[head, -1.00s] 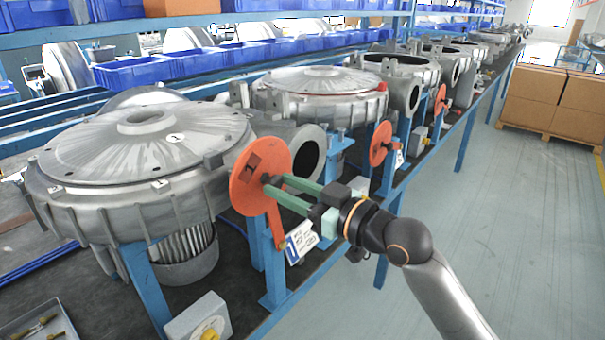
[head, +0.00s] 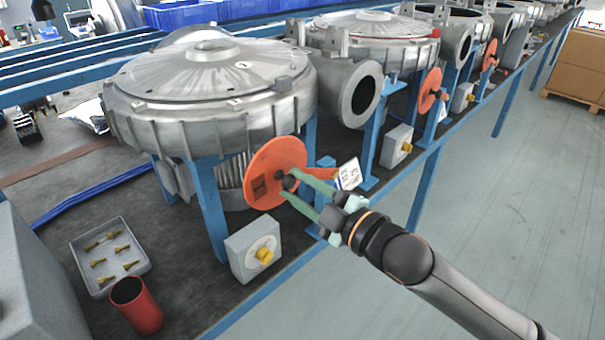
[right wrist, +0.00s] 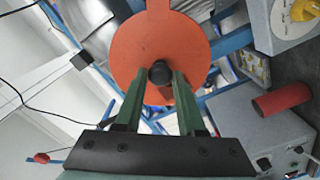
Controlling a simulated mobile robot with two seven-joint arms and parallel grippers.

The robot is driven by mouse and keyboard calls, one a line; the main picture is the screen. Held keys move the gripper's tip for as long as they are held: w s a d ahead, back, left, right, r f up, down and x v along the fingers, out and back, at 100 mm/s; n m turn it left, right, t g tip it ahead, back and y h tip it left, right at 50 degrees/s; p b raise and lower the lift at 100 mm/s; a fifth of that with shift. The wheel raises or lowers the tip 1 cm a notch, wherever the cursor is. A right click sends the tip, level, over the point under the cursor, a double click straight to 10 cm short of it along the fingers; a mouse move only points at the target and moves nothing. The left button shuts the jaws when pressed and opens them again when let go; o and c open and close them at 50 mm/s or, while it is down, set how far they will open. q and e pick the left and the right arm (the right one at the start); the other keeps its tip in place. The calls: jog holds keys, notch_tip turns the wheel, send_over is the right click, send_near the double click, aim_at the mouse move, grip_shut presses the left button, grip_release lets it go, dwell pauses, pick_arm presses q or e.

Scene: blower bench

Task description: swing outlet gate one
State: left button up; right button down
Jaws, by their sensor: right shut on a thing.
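The orange disc of outlet gate one (head: 262,192) hangs below and left of the nearest blower's round outlet (head: 363,95). The outlet mouth shows open and dark. The gate's short arm (head: 322,173) runs right from the disc, beside a white tag (head: 348,174). My right gripper (head: 288,184) has its green fingers shut on the black knob at the disc's middle. The right wrist view shows the knob (right wrist: 160,70) between the fingertips, in front of the orange disc (right wrist: 135,45). My left gripper is not in view.
The nearest blower (head: 205,75) stands above the bench. A grey box with a yellow knob (head: 252,250) sits just below the disc. A tray of brass fittings (head: 110,255) and a red cup (head: 137,306) lie left. Further orange gates line the bench edge.

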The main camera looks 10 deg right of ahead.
jog(key=shift+s+a+f+n, duration=0.2)
jog(key=shift+f+n, duration=0.2)
jog(key=shift+f, duration=0.15)
jog(key=shift+s+a+f+n, duration=0.1)
jog(key=shift+a+f+n, duration=0.1)
jog(key=shift+f+n, duration=0.3)
jog(key=shift+f, duration=0.2)
jog(key=c, duration=0.5)
grip_release()
jog(key=shift+d, duration=0.1)
jog(key=b+v, duration=0.2)
jog(key=v, duration=1)
jog(key=shift+s, duration=0.2)
jog(key=shift+d, duration=0.1)
